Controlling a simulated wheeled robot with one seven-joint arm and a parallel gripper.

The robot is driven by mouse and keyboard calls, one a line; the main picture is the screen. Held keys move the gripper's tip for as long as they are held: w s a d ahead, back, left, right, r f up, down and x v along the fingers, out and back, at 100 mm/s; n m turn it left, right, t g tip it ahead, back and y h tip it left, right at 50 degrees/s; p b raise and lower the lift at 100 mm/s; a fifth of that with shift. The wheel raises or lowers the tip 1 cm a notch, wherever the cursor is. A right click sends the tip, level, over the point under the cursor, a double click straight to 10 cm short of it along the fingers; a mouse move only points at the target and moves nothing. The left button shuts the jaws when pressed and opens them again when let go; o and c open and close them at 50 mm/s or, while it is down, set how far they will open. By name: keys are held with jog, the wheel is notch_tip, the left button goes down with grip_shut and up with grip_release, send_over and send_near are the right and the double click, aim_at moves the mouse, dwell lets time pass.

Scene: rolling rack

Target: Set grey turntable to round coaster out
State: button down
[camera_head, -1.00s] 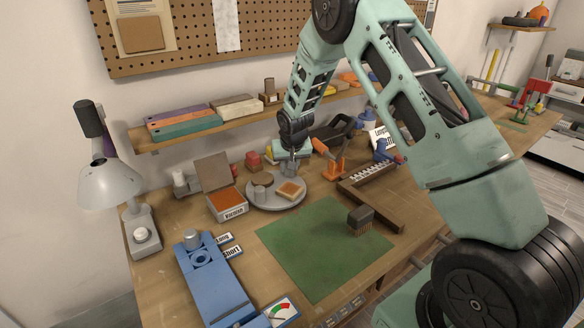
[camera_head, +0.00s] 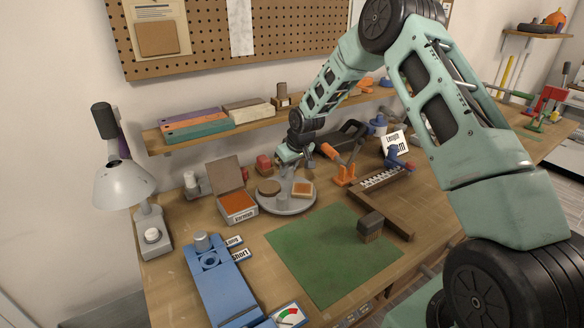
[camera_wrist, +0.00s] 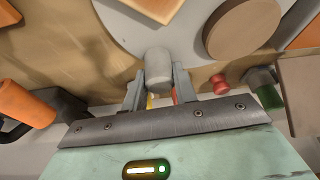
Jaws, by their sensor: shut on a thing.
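The grey turntable (camera_head: 287,207) stands on the workbench behind the green mat. The round brown coaster (camera_head: 268,187) lies on its left part, and a square tan-topped piece (camera_head: 302,189) lies on its right part. My gripper (camera_head: 308,166) is at the turntable's back edge, partly hidden by my own wrist. In the wrist view my gripper (camera_wrist: 158,85) is shut on a grey upright knob (camera_wrist: 158,66) at the edge of the turntable (camera_wrist: 125,35). There the round coaster (camera_wrist: 242,28) is at upper right and the square piece (camera_wrist: 155,6) at the top.
An open box (camera_head: 238,205) stands close to the turntable's left. An orange tool (camera_head: 345,168) and a brown angled frame (camera_head: 385,200) are on the right. The shelf (camera_head: 215,132) runs behind.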

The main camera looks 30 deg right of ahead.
aim_at(278, 178)
jog(key=shift+w+a+n+y, duration=0.25)
jog(key=shift+a+n, duration=0.1)
jog(key=shift+n, duration=0.25)
jog(key=shift+w+a+n+y, duration=0.15)
jog(key=shift+a+n+y, duration=0.15)
jog(key=shift+n, duration=0.3)
jog(key=shift+w+a+n+g+y, duration=0.2)
jog(key=shift+a+n, duration=0.25)
jog(key=shift+n, duration=0.3)
jog(key=shift+w+a+n+g+y, duration=0.1)
jog(key=shift+a+n+y, duration=0.15)
jog(key=shift+a+n, duration=0.35)
jog(key=shift+a+n+g+y, duration=0.25)
jog(key=shift+a+n, duration=0.2)
jog(key=shift+n, duration=0.45)
jog(key=shift+a+n+g+y, duration=0.2)
jog(key=shift+a+n, duration=0.25)
jog(key=shift+n, duration=0.4)
jog(key=c, duration=1.1)
grip_release()
jog(key=shift+a, duration=0.1)
